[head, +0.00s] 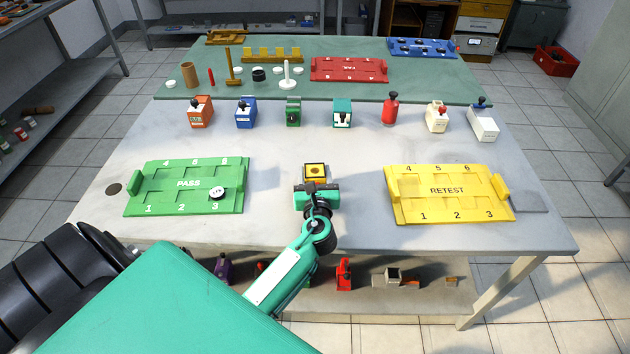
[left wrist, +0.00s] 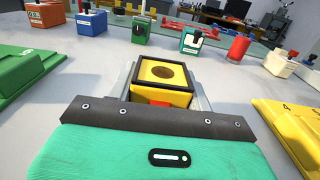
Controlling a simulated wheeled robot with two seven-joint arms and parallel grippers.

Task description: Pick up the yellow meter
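The yellow meter (head: 316,171), a small yellow block with a black-framed top and a dark round centre, stands upright on the bare middle of the table. It also shows in the left wrist view (left wrist: 163,74). My left gripper (head: 316,186) is low at the meter's near side and points away from me. In the left wrist view its grey fingers lie along the meter's left and right sides. Whether they touch it I cannot tell. The meter's lower near side is hidden by the gripper's body. My right gripper is not in view.
A green PASS tray (head: 165,202) with a round gauge (head: 217,194) lies left. A yellow RETEST tray (head: 445,205) lies right. Several coloured devices stand in a row behind, including a green one (head: 293,111) and a teal one (head: 342,113). The table around the meter is clear.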

